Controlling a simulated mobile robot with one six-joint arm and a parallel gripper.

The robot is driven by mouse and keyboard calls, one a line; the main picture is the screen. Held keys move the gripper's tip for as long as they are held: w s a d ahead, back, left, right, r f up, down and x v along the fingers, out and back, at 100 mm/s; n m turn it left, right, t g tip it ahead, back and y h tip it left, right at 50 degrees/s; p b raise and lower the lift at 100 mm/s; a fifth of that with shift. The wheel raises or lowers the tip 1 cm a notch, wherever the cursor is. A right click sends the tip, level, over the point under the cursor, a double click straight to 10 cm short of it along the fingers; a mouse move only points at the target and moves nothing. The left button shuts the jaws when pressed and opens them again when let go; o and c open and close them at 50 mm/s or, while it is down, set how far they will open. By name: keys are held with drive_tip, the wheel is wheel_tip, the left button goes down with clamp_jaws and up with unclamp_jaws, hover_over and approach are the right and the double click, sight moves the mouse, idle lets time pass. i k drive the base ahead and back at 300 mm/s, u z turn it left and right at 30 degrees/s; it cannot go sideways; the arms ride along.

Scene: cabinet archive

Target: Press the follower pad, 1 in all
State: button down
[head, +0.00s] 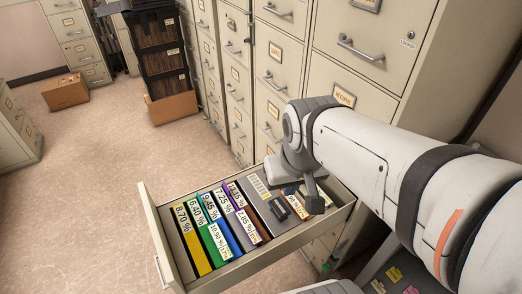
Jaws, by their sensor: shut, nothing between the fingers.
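An open drawer (161,245) holds a row of coloured binders with percentage labels, yellow (192,240) nearest its front and purple (243,215) farther back. Behind the binders lies a grey plate (265,208), which looks like the follower. It carries a small dark pad (279,210) and a white printed label. My gripper (315,204) points down over the rear of the drawer, to the right of the dark pad. It is shut and empty. Whether its tips touch anything is not clear. My wrist hides part of the drawer's rear.
Tall beige filing cabinets (375,45) stand close behind my arm and the drawer. Black crates (163,55) on a cardboard box and another box (65,92) stand at the back left. The carpet (110,150) left of the drawer is clear.

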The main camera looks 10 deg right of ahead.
sight(281, 210)
drive_tip(key=z, duration=1.9)
drive_tip(key=k, duration=1.65)
drive_tip(key=u, duration=1.3)
drive_tip(key=i, duration=1)
drive_tip(key=u, duration=0.1)
